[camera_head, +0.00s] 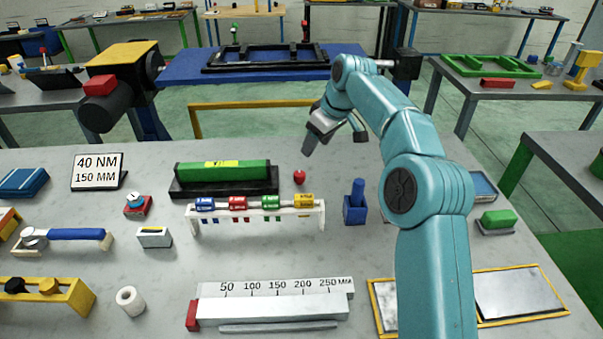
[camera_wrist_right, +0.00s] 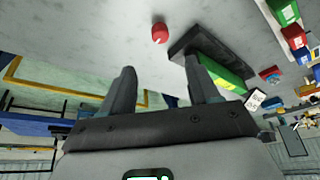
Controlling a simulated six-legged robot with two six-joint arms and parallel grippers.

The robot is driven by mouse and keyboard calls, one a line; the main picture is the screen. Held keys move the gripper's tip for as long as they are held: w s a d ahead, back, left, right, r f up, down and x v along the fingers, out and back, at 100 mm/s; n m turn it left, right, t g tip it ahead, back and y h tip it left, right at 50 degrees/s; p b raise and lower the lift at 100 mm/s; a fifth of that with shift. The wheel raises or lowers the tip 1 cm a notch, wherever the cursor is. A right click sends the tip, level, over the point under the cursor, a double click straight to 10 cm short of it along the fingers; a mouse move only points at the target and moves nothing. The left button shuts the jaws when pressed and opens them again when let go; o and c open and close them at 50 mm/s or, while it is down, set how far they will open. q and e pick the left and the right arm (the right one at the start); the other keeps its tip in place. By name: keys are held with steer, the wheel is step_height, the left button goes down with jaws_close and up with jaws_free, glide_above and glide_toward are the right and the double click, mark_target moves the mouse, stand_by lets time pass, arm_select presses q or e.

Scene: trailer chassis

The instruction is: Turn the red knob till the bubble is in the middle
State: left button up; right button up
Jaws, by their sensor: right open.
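The red knob (camera_head: 299,177) is a small round knob on the grey table, just right of the green level (camera_head: 240,174) on its black base (camera_head: 180,190). A yellow vial window (camera_head: 221,163) is on top of the level; I cannot make out the bubble. My right gripper (camera_head: 334,147) is open and empty, above and a little behind and right of the knob, apart from it. In the right wrist view the red knob (camera_wrist_right: 159,33) lies beyond the gap between the open fingertips (camera_wrist_right: 160,67), with the level (camera_wrist_right: 215,70) to its right. My left gripper is not in view.
A white rack (camera_head: 258,212) with coloured tags stands in front of the level. A blue block (camera_head: 355,208) stands right of it. A ruler block (camera_head: 270,305) lies at the front. A sign (camera_head: 97,172) stands left. Bare table surrounds the knob's right side.

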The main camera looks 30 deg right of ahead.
mark_target(300, 174)
steer(key=x, duration=1.2)
steer(key=shift+w+f, duration=0.1)
steer(key=shift+f, duration=0.25)
steer(key=shift+w+f, duration=0.2)
steer(key=shift+f, duration=0.3)
steer(key=shift+a, duration=0.1)
steer(key=c, duration=1)
steer(key=shift+m, duration=0.4)
